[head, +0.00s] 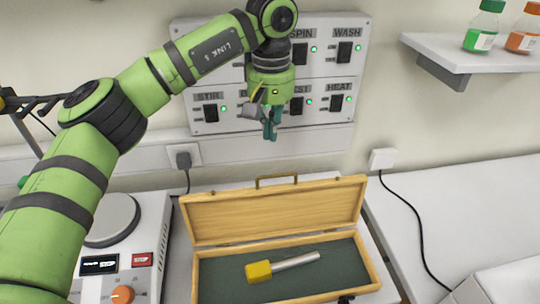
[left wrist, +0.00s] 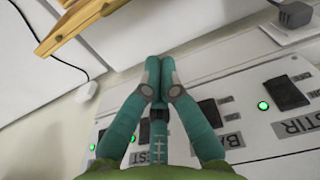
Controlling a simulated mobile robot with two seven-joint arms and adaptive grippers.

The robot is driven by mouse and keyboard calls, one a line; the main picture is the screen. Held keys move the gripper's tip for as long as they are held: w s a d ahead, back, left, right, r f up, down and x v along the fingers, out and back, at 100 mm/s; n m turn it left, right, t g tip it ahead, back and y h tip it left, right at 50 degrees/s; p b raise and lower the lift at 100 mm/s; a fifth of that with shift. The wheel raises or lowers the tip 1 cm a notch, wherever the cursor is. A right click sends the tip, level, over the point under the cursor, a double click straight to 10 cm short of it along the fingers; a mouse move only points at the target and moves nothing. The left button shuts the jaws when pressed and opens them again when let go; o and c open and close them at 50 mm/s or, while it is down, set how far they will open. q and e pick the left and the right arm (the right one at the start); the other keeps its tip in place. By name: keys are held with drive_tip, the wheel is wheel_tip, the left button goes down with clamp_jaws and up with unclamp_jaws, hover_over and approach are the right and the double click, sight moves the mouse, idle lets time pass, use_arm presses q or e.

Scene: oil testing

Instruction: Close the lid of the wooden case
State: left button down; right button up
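The wooden case (head: 375,284) stands open on the bench in the lower middle of the head view. Its lid (head: 272,212) is raised and leans slightly back, with a brass handle (head: 276,180) on its top edge. A tool with a yellow handle (head: 259,271) and a metal shaft lies on the dark lining inside. A corner of the case (left wrist: 82,22) shows at the top left of the left wrist view. My left gripper (head: 270,132) hangs above and behind the lid, before the wall panel, apart from the case. Its fingertips (left wrist: 158,62) are together, with nothing between them. My right gripper is not visible.
A switch panel (head: 330,122) with several lit switches is on the wall behind my gripper. A hotplate device (head: 140,240) stands left of the case. A wall shelf (head: 480,55) holds green and orange bottles. A black cable (head: 410,205) runs along the right bench.

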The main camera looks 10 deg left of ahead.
use_arm(q)
drive_tip(key=s+f+p, duration=0.3)
drive_tip(key=f+p, duration=0.2)
drive_tip(key=f, duration=0.1)
drive_tip(key=shift+d, duration=0.45)
